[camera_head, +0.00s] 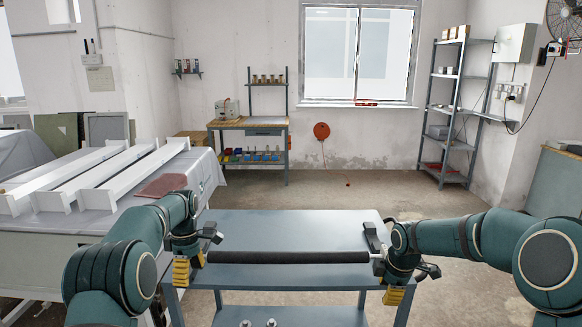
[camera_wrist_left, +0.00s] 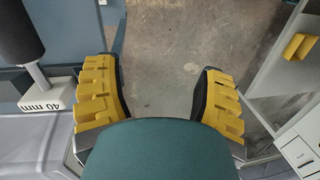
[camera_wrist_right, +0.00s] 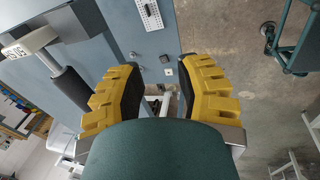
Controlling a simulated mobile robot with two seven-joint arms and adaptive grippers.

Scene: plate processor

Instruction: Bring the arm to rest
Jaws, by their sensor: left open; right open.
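My left gripper (camera_head: 190,268) is open and empty at the left front corner of the blue-grey table. In the left wrist view its yellow fingers (camera_wrist_left: 160,92) are spread with bare floor between them. My right gripper (camera_head: 394,290) is open and empty at the table's right front corner. In the right wrist view its fingers (camera_wrist_right: 159,82) are spread, with part of the table and small fittings behind the gap. Both arms are bent, with the grippers pointing down.
A black roller (camera_head: 290,257) lies across the front of the blue-grey table (camera_head: 290,228), between my grippers. A block marked "40 mm" (camera_wrist_left: 42,99) is at its left end. White beams (camera_head: 100,180) lie on a covered table at left. Floor beyond is clear.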

